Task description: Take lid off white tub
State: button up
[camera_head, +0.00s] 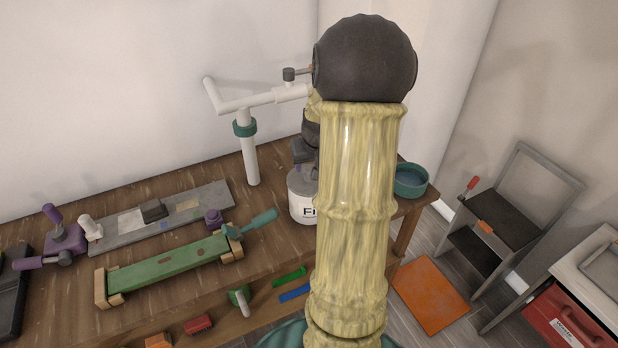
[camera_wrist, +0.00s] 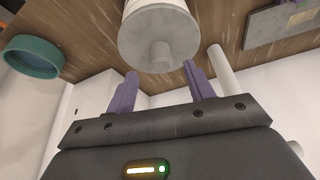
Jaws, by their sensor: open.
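The white tub (camera_head: 301,207) stands on the wooden workbench, partly hidden behind my arm, with dark lettering on its side. In the wrist view the white tub (camera_wrist: 142,4) shows at the top, with its round grey lid (camera_wrist: 140,38) on it. A small knob (camera_wrist: 160,55) stands out from the middle of the lid. My gripper (camera_wrist: 161,69) is open and empty, with its two purple fingers apart and the knob in line with the gap between them. In the head view my gripper (camera_head: 297,168) is just above the tub; its contact with the lid is hidden.
A white pipe stand (camera_head: 249,150) with a green collar rises left of the tub. A teal round dish (camera_head: 411,181) is right of it. A green clamp-like board (camera_head: 165,268) and a grey board (camera_head: 165,222) lie further left. A grey rack (camera_head: 505,207) stands at right.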

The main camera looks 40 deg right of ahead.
aim_at(310, 170)
jog(key=shift+p+x, duration=0.6)
jog(key=shift+x, duration=1.65)
jog(key=shift+a, duration=0.1)
jog(key=c, duration=1)
jog(key=shift+c, duration=0.2)
notch_tip(310, 170, up, 10)
jog(key=shift+b, duration=0.85)
